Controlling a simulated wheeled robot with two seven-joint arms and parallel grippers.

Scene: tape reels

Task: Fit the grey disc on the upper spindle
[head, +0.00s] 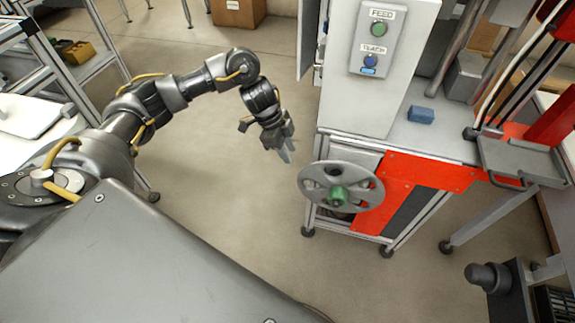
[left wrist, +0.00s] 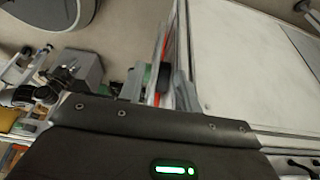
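The grey disc (head: 312,186), a wheel with several cut-outs, stands upright at the front of the machine in the head view. A green hub (head: 338,194) shows at its middle, and the disc lies around it. The spindle behind the disc is hidden, and I cannot tell whether it is the upper one. My left gripper (head: 287,148) is up and left of the disc, apart from it, pointing down. In the left wrist view its fingers (left wrist: 160,85) stand apart, with no disc between them. My right gripper is not in view.
The white cabinet (head: 372,110) with a feed and teach button panel (head: 377,40) stands above the disc. A red panel (head: 425,172) is right of the disc. A blue block (head: 421,115) lies on the machine's ledge. Open floor (head: 225,190) lies below the gripper.

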